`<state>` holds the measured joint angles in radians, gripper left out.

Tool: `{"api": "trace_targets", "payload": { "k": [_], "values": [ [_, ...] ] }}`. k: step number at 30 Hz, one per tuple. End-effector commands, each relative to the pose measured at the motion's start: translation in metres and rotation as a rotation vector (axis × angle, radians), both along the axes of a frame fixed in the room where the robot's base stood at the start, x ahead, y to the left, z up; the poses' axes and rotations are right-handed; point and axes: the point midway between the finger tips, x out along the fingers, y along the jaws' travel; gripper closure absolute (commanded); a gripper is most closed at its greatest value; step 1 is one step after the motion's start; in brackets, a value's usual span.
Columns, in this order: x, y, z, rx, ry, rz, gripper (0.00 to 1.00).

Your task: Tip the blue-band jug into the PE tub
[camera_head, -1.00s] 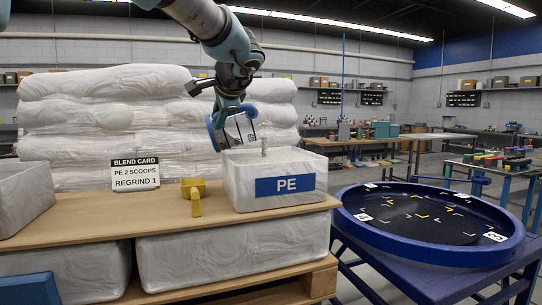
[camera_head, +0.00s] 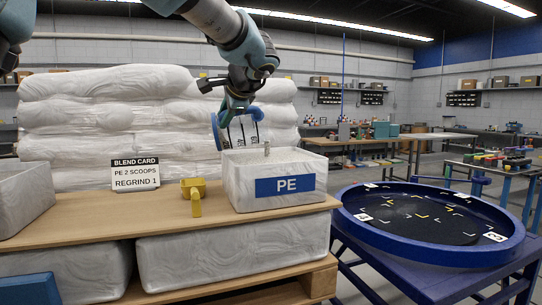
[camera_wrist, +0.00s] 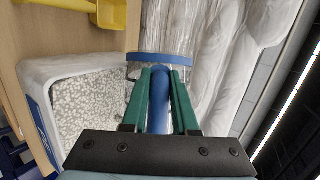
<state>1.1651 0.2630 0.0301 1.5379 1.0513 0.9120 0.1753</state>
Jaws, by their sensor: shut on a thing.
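The blue-band jug (camera_head: 243,130) is clear with dark marks and a blue band (camera_head: 216,131) at its left end in the head view. It is tipped onto roughly its side, just above the back of the PE tub (camera_head: 250,204). My gripper (camera_head: 236,102) is shut on its blue handle. In the wrist view, the green fingers (camera_wrist: 161,98) clamp the blue handle, and the blue band (camera_wrist: 160,60) shows beyond them. The tub (camera_wrist: 38,75) is white, open-topped and holds pale pellets. I cannot tell what is left in the jug.
A yellow scoop (camera_head: 194,188) lies on the wooden bench (camera_head: 120,208) left of the tub. A blend card (camera_head: 135,172) stands behind it. Wrapped sacks (camera_head: 105,110) are stacked behind the bench. A round blue-rimmed table (camera_head: 430,250) is at the right.

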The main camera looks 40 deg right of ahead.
Motion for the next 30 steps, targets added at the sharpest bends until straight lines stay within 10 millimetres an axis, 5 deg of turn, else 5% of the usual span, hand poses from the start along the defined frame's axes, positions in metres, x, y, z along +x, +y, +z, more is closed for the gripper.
{"api": "trace_targets", "payload": {
  "k": [30],
  "values": [
    [-0.0049, -0.0081, 0.0025, 0.094, -0.060, 0.000, 1.00]
  ]
}}
